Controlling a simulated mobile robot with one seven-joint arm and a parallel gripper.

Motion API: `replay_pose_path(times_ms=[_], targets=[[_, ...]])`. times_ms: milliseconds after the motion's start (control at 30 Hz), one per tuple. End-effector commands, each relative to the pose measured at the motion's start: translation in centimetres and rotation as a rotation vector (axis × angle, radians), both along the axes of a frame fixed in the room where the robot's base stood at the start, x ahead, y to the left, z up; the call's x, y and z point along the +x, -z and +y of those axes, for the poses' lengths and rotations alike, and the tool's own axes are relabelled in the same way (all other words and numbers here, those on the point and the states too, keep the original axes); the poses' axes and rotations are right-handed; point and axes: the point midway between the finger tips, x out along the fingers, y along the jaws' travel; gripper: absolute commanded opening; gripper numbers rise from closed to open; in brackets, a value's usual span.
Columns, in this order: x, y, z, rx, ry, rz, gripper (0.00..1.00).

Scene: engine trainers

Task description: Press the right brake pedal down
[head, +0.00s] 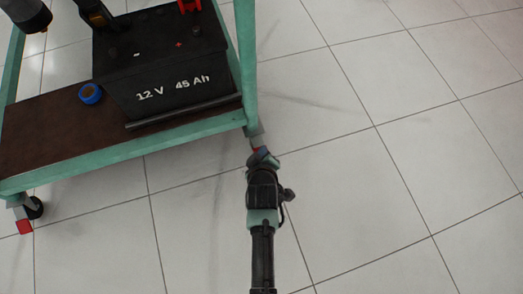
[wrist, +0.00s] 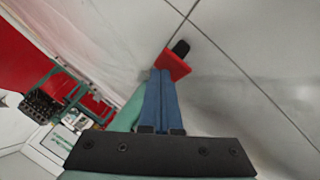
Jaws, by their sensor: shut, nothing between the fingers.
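The right brake pedal is a red plate at the caster under the right front leg of the green cart. In the head view only a sliver of the pedal (head: 256,149) shows, the rest hidden behind my gripper. In the wrist view the red pedal (wrist: 174,64) lies just beyond the fingertips, with the black caster wheel (wrist: 181,47) behind it. My gripper (head: 262,156) is at this caster. In the wrist view its blue fingers (wrist: 161,74) are shut together and empty, their tips at the pedal's near edge. I cannot tell whether they touch it or how far it is tilted.
The green-framed cart (head: 130,156) holds a black battery (head: 165,65) and a blue tape roll (head: 91,93). Another red brake pedal (head: 24,227) is at the left front caster. The tiled floor (head: 400,160) to the right is clear.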

Motion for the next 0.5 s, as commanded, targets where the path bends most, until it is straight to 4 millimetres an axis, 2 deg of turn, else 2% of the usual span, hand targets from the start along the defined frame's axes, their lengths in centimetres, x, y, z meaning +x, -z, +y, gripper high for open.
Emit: replay_pose_path(times_ms=[500], targets=[[0.04,0.68,0.03,0.000,-0.001,-0.001,0.00]])
